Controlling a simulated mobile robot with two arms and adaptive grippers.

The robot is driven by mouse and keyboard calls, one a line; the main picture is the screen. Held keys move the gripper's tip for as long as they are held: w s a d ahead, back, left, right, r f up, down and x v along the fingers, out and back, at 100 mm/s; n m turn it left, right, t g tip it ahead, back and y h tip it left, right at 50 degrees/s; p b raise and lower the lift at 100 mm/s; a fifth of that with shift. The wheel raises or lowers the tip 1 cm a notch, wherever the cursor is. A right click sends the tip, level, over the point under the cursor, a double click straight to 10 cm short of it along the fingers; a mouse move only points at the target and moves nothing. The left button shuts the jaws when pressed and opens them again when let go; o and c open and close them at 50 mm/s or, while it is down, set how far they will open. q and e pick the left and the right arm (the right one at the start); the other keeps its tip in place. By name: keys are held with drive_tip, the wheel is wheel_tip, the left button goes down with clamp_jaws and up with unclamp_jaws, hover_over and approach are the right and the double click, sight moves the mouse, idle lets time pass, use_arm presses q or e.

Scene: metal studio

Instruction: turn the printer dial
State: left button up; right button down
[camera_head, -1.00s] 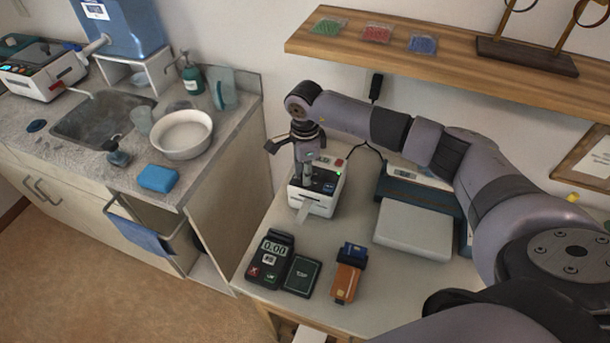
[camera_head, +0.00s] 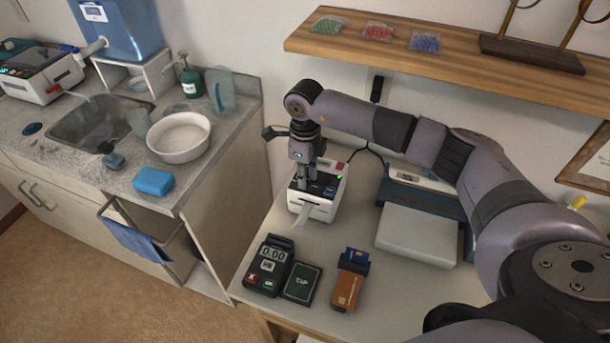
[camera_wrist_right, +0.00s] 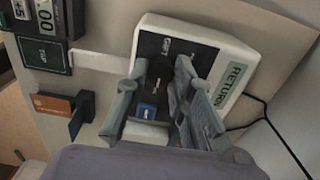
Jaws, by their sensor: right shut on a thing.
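The white receipt printer (camera_head: 313,208) stands on the light table with a paper strip out of its front and a dark top panel. In the right wrist view the printer (camera_wrist_right: 222,45) shows the label GIFT on its panel and RETURN on its side. My right gripper (camera_head: 303,182) points down at the left part of the panel, its fingers touching or very near it. In the wrist view its grey fingers (camera_wrist_right: 160,75) are closed on the dial, which they mostly hide. A blue button (camera_wrist_right: 147,110) shows between the fingers. My left gripper is not in view.
A card terminal (camera_head: 270,266), a dark TAP pad (camera_head: 302,284) and an orange card reader (camera_head: 347,286) lie in front of the printer. A grey-lidded machine (camera_head: 417,234) is to its right. A wooden shelf (camera_head: 440,62) hangs above; a sink counter (camera_head: 92,168) stands left.

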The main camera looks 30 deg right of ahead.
drive_tip(key=shift+w+r, duration=0.1)
drive_tip(key=c, duration=1.4)
unclamp_jaws()
wheel_tip(320, 180, up, 12)
